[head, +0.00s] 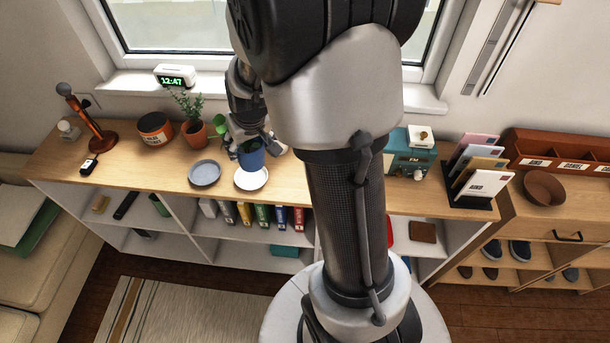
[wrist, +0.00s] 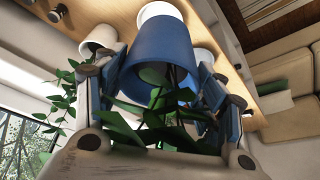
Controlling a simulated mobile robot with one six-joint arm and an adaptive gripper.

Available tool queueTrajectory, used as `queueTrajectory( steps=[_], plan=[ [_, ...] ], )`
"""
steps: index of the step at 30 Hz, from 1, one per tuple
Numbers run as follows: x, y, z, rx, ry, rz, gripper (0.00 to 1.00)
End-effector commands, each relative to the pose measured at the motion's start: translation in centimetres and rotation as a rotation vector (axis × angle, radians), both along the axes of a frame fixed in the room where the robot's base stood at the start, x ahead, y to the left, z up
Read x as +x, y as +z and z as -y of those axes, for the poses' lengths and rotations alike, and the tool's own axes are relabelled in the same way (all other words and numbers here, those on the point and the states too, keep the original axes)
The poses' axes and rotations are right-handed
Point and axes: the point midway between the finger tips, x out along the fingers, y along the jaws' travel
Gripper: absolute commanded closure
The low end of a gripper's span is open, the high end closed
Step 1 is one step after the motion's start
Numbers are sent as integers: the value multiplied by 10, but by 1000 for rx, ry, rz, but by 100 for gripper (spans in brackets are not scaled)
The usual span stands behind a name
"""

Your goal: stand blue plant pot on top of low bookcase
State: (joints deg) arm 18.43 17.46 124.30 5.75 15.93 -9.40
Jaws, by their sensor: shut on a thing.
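The blue plant pot (head: 251,158) is upright, with green leaves (head: 222,128) at its top, above the wooden top of the low bookcase (head: 130,165). My gripper (head: 257,140) is shut on it; in the wrist view its two fingers (wrist: 168,95) are on either side of the blue pot (wrist: 160,45). A white saucer (head: 262,181) lies on the bookcase top just under and in front of the pot. I cannot tell whether the pot touches it. My arm hides part of the bookcase top to the right.
A grey-blue saucer (head: 204,174), a terracotta pot with a plant (head: 194,134) and an orange-and-black tin (head: 155,128) stand left of the pot. A clock (head: 175,75) sits on the windowsill behind.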

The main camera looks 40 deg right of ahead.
Motion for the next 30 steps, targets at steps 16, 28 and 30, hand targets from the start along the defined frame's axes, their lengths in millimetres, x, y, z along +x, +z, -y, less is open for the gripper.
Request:
queueTrajectory(
  steps=[16, 28, 30],
  plan=[
    [-41, 1, 126, 3, -224, -4, 72],
    [-40, -104, 126, -1, -224, 1, 72],
    [-40, -114, 126, -1, -223, 1, 72]
  ],
)
